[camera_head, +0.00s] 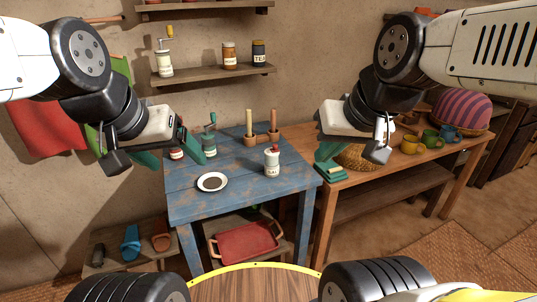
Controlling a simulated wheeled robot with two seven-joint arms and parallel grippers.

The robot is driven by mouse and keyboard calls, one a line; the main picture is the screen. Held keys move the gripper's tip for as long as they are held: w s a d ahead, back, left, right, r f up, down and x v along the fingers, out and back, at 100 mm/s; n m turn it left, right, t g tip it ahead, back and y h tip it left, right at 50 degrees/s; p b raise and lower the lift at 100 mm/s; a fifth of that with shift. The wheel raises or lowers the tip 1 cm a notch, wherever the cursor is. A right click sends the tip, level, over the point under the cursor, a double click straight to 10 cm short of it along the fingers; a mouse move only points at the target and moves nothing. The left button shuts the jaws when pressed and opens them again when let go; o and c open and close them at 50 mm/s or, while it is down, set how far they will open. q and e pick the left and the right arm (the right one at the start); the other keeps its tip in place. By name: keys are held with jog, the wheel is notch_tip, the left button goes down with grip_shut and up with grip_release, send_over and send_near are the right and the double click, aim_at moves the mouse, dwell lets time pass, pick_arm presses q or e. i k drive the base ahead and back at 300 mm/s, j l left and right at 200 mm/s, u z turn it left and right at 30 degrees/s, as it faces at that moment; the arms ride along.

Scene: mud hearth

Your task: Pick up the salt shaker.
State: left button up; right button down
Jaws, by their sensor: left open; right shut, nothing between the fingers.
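The salt shaker (272,163) is a small white shaker with a red top and a label. It stands upright on the blue table (240,198), right of a white plate. My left gripper (170,155) is open over the table's back left, with teal fingers, apart from the shaker and well to its left. My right gripper (329,151) is shut and empty, to the right of the shaker above the gap between the two tables. Neither gripper touches the shaker.
A white plate (212,182) with dark contents lies left of the shaker. Behind it stand a green-topped grinder (209,146) and small clay pots (250,140). The brown table (405,182) at right holds a basket, mugs and a striped loaf-shaped thing. The blue table's front is clear.

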aim_at(271, 160)
jog(key=z, duration=1.05)
jog(key=k+j+z, duration=0.15)
jog(key=j+z, duration=0.2)
jog(key=k+j+z, duration=0.2)
jog(key=j+z, duration=0.2)
jog(key=k+j+z, duration=0.35)
jog(key=j, duration=0.45)
jog(key=i+j, duration=0.1)
jog(key=j, duration=0.35)
